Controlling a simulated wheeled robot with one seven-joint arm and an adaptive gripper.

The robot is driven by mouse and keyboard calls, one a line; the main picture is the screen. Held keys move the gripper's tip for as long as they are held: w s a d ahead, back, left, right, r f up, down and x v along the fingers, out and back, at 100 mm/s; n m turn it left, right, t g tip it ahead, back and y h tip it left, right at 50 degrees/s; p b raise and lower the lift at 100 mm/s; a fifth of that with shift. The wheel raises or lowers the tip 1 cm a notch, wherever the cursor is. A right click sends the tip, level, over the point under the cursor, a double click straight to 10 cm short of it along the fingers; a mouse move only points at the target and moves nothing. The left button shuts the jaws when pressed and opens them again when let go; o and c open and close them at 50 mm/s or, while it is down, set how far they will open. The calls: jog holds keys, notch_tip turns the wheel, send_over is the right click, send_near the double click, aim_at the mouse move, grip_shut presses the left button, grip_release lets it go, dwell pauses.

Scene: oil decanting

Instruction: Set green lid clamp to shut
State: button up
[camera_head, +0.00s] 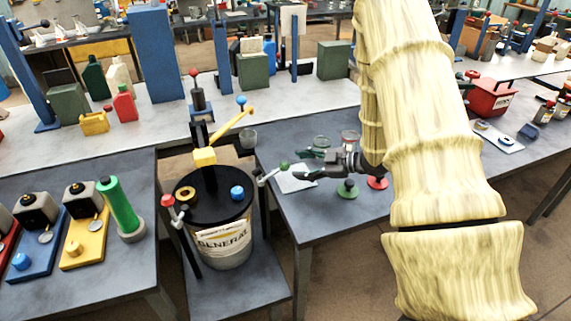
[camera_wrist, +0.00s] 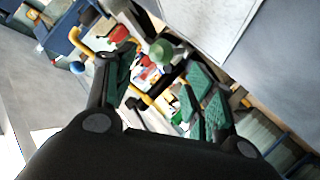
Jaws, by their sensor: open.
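The green lid clamp (camera_head: 284,165) is a short metal lever with a green ball knob at the right rim of the black-lidded drum (camera_head: 222,245) labelled "GENERAL". Its lever slants out and up to the right, away from the lid. My gripper (camera_head: 306,165) is open just right of the green knob, its fingers pointing left toward it. In the wrist view, a green knob (camera_wrist: 165,52) shows between and beyond the two open fingers (camera_wrist: 163,72). I cannot tell whether they touch it. A second clamp with a red knob (camera_head: 168,200) sits at the drum's left rim.
A yellow pump lever with a blue knob (camera_head: 241,101) rises above the drum. A blue cap (camera_head: 237,192) stands on the lid. A green-knobbed item (camera_head: 347,189) and a red one (camera_head: 377,182) stand on the right table below my arm. The left table holds coloured stations.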

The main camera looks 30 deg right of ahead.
aim_at(289, 166)
jog(key=x, duration=0.5)
jog(key=shift+w+d+f+p, duration=0.25)
jog(key=shift+w+f+p, duration=0.05)
jog(key=shift+f+p, duration=0.1)
jog(key=shift+w+a, duration=0.15)
jog(key=shift+a, duration=0.2)
jog(key=shift+w+a+f, duration=0.2)
jog(key=shift+w+f, duration=0.1)
jog(key=shift+w, duration=0.2)
jog(key=shift+s, duration=0.1)
jog(key=shift+r, duration=0.1)
grip_shut()
